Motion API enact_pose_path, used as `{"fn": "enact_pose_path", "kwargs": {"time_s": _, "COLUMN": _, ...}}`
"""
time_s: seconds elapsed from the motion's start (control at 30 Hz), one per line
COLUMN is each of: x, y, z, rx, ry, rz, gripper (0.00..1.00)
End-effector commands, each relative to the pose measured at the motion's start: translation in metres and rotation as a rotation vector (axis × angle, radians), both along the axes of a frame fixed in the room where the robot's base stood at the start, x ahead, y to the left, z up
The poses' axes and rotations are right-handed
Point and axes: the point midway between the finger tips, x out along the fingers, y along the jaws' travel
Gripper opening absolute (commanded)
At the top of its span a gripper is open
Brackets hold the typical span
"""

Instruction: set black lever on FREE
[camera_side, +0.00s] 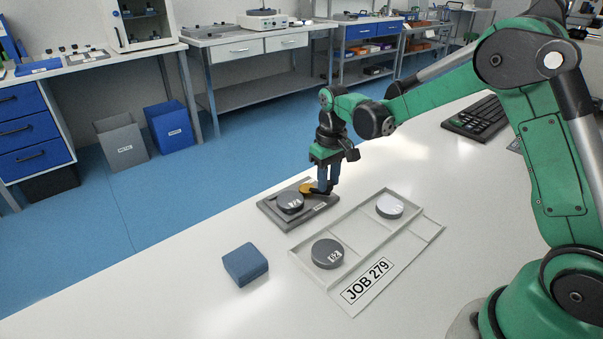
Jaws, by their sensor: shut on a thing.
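A low dark grey fixture (268,213) lies on the white bench, bearing a dark round disc (290,202) with white markings. A small brass-coloured piece (306,188) sits at its back right. The black lever (320,193) shows as a small dark piece at the fixture's right end, beside the brass piece. My gripper (323,189) points down there, its blue-grey fingers shut on the black lever. The fingers partly hide the lever. The word FREE and the lever's exact setting cannot be read.
A pale tray (343,228) labelled JOB 279 lies to the right, holding a dark disc (328,254) and a silver-topped disc (390,206). A blue block (245,264) sits in front. The bench's front left is clear.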

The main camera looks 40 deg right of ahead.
Motion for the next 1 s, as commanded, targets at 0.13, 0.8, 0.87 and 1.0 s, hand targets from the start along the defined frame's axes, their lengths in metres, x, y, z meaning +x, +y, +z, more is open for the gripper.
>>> {"fn": "enact_pose_path", "kwargs": {"time_s": 0.13, "x": -0.0019, "y": 0.0035, "z": 0.0002, "rx": 0.001, "ry": -0.001, "rz": -0.087, "gripper": 0.0}}
{"fn": "enact_pose_path", "kwargs": {"time_s": 0.8, "x": -0.0038, "y": 0.0072, "z": 0.0001, "rx": 0.001, "ry": -0.001, "rz": -0.204, "gripper": 0.0}}
{"fn": "enact_pose_path", "kwargs": {"time_s": 0.87, "x": -0.0038, "y": 0.0072, "z": 0.0001, "rx": 0.001, "ry": -0.001, "rz": -0.204, "gripper": 0.0}}
{"fn": "enact_pose_path", "kwargs": {"time_s": 1.0, "x": -0.0038, "y": 0.0072, "z": 0.0001, "rx": 0.001, "ry": -0.001, "rz": -0.204, "gripper": 0.42}}
